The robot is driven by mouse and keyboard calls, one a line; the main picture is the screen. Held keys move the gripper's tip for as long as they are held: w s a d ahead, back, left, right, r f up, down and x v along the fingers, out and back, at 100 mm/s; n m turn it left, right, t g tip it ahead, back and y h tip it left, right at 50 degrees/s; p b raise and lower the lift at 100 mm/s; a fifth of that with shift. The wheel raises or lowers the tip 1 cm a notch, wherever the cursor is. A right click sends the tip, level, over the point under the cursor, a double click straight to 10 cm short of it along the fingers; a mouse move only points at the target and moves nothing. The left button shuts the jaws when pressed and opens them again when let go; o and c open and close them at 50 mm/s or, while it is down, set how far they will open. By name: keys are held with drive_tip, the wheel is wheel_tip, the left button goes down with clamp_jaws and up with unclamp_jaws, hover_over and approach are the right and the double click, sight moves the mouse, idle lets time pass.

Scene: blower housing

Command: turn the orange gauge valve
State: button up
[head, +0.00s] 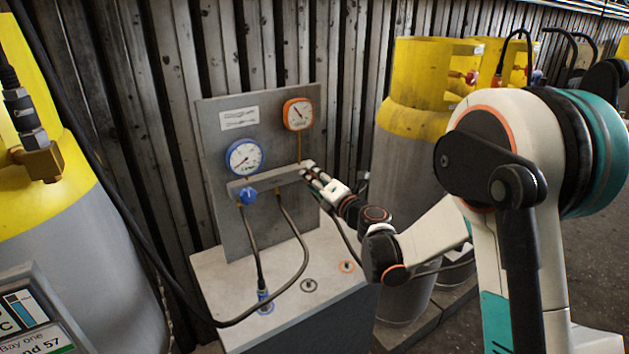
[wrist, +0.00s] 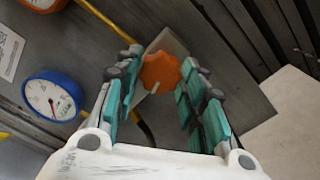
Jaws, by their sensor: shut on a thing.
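The orange gauge valve (wrist: 160,72) is a lobed orange knob in the wrist view, between the fingertips of my gripper (wrist: 158,84). A pale mark shows on the knob's near edge. The green-padded fingers stand on either side of it, and my gripper is shut on it. In the head view my gripper (head: 313,177) is at the right end of the grey manifold bar (head: 265,183), and its fingers hide the orange knob. The orange-rimmed gauge (head: 298,114) is above, at the panel's upper right.
The blue-rimmed gauge (head: 244,157) and blue valve knob (head: 248,196) are to the left on the grey panel (head: 225,215). Black hoses (head: 294,225) hang below the bar. Yellow-topped cylinders (head: 415,85) stand to the right, and another (head: 60,220) at the left.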

drive_tip(key=o, duration=1.1)
drive_tip(key=shift+c, duration=0.2)
drive_tip(key=v, duration=1.2)
